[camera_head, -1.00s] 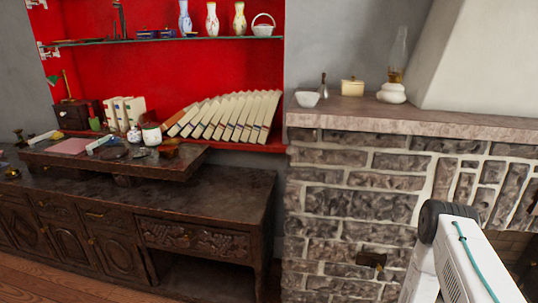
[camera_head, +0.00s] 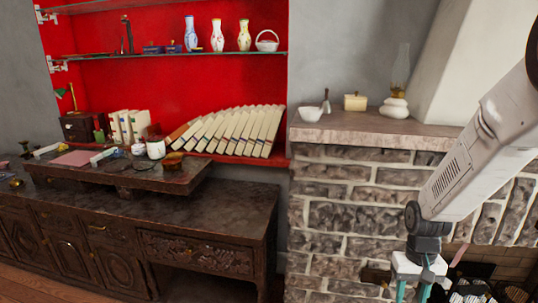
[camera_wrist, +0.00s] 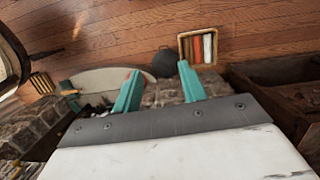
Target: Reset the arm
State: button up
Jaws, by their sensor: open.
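My arm (camera_head: 475,145) comes down from the upper right in the head view, in front of the stone fireplace. My gripper (camera_head: 414,290) hangs at its lower end near the bottom edge, with its teal fingers pointing down and partly cut off. In the wrist view my gripper (camera_wrist: 160,88) shows two teal fingers set apart, with nothing held between them. The wooden floor (camera_wrist: 120,30) lies beyond them.
A stone mantel (camera_head: 370,132) holds a white bowl (camera_head: 311,114), a cream box (camera_head: 355,102) and an oil lamp (camera_head: 397,95). A dark carved cabinet (camera_head: 150,225) stands left, below red shelves with vases and books. A framed tray (camera_wrist: 199,47) lies on the floor.

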jog(key=s+a+r+n+t, duration=0.1)
jog(key=s+a+r, duration=0.3)
jog(key=s+r, duration=0.5)
jog(key=s+a+r+t, duration=0.2)
jog(key=s+a+r, duration=0.2)
jog(key=s+r, duration=0.6)
notch_tip(320, 180, up, 5)
jog(key=shift+s+a+n, duration=0.15)
jog(key=shift+s+n, duration=0.1)
jog(key=shift+n, duration=0.15)
dwell(0.6)
